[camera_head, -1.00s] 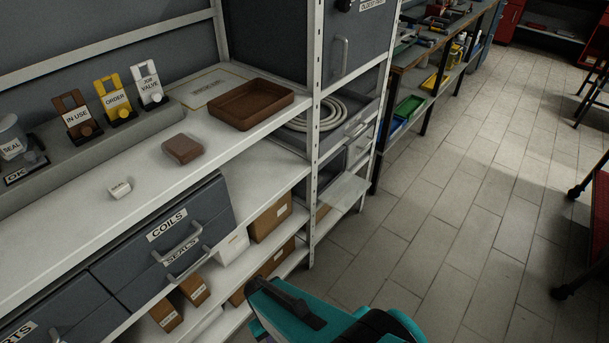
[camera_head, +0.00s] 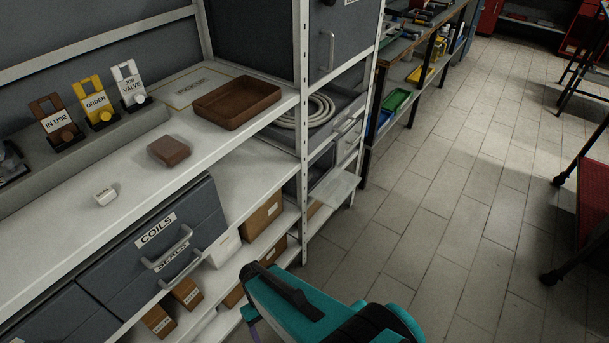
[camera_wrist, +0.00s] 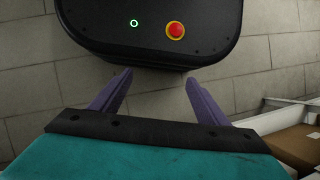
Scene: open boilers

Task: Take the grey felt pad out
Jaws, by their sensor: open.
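I cannot make out a grey felt pad in either view. Two dark grey drawers, coils (camera_head: 155,235) and seals (camera_head: 172,262), sit under the white worktop in the head view, each with a bar handle. Their insides are hidden, so I cannot tell what they hold. My gripper (camera_wrist: 157,82) is open and empty in the wrist view, its two purple fingers spread apart above the floor. In the head view my teal arm is low in the middle, to the right of the shelving and apart from the drawers.
On the worktop (camera_head: 130,205) are a brown tray (camera_head: 237,118), a brown block (camera_head: 169,150), a small white block (camera_head: 105,196) and several standing tags (camera_head: 97,103). Cartons (camera_head: 262,215) fill lower shelves. A white post (camera_head: 304,150) divides the shelving. Tiled floor (camera_head: 450,230) lies clear on the right.

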